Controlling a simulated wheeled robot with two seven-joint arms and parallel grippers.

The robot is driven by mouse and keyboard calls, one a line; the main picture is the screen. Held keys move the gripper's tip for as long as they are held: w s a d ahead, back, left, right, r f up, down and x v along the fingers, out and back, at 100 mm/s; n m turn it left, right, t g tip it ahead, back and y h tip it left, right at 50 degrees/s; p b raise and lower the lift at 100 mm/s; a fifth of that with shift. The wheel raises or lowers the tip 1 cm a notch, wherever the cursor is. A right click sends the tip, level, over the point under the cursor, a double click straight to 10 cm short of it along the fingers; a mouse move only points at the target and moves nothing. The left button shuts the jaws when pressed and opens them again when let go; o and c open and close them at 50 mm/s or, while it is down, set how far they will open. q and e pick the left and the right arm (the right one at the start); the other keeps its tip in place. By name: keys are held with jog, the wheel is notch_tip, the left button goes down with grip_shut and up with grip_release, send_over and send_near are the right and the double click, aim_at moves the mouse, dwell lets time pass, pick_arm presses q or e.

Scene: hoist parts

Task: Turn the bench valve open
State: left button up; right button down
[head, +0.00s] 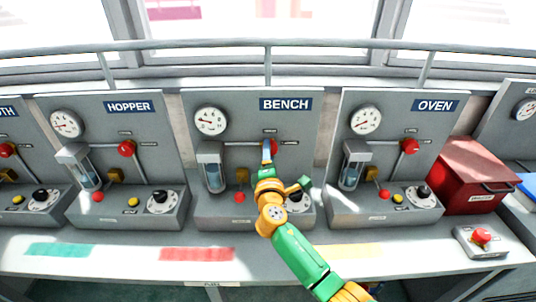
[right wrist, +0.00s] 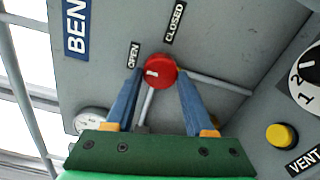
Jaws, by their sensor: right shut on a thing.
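The bench valve is a round red knob on the grey panel (head: 233,104) labelled BENCH; it shows in the right wrist view (right wrist: 160,68). A short white mark is on the knob's left part there. The OPEN label (right wrist: 133,55) is to its upper left and the CLOSED label (right wrist: 174,23) above it. My right gripper (head: 268,146) reaches up to the panel, its blue fingers on both sides of the knob in the right wrist view (right wrist: 161,76), shut on it. In the head view the fingers partly cover the knob. My left gripper is not in view.
The HOPPER panel (head: 105,105) stands to the left and the OVEN panel (head: 388,105) to the right, each with a gauge and red knob. A red box (head: 468,172) and a red push button (head: 481,236) are at the right. A rail (head: 200,45) runs behind.

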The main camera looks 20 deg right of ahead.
jog(key=shift+r, duration=0.4)
jog(key=shift+c, duration=2.4)
grip_release()
jog(key=shift+o, duration=1.1)
jog(key=shift+d+f, duration=0.25)
jog(key=v, duration=0.7)
jog(key=shift+o, duration=1.3)
jog(key=shift+p+v, duration=0.35)
jog(key=shift+v, duration=1.95)
